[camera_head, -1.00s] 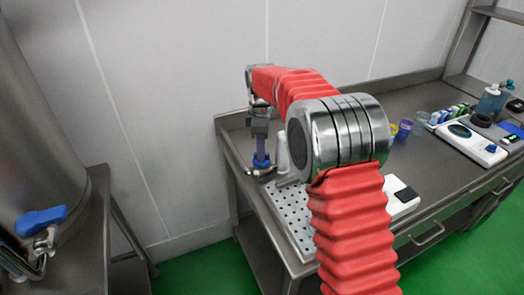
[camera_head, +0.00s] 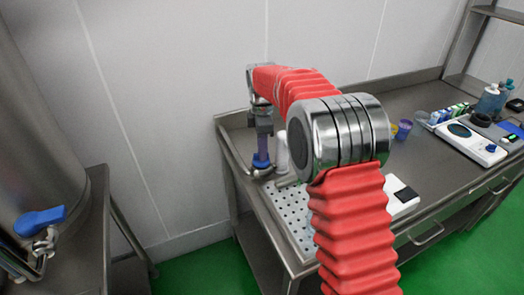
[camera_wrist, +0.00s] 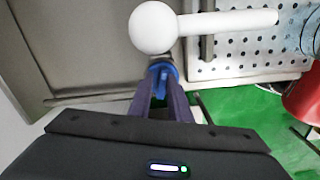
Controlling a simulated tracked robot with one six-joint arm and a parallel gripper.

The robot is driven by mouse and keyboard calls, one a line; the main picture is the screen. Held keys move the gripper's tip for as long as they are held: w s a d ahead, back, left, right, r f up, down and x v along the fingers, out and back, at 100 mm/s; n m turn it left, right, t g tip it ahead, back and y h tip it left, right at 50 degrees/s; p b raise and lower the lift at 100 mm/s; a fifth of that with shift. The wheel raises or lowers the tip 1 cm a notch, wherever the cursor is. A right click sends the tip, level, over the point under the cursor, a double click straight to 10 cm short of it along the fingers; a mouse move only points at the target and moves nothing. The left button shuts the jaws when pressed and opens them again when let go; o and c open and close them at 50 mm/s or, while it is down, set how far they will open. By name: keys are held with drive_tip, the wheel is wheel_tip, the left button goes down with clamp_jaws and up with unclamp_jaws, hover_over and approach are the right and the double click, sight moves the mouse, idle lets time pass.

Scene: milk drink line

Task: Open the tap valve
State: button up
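A second blue valve handle (camera_head: 40,221) sits on a metal tap on the tank at the left, away from my gripper.
A white rod with a round end (camera_wrist: 153,27) is close beyond the fingers. A perforated tray (camera_head: 292,213) lies on the steel table (camera_head: 418,88). The steel tank (camera_head: 35,130) stands at the left. Cups, bottles and white devices stand farther right.

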drive_tip(key=shift+o, duration=1.4)
drive_tip(key=shift+s+a, duration=0.1)
drive_tip(key=shift+a, duration=0.05)
wheel_tip(320, 180, up, 14)
drive_tip(key=shift+f, duration=0.2)
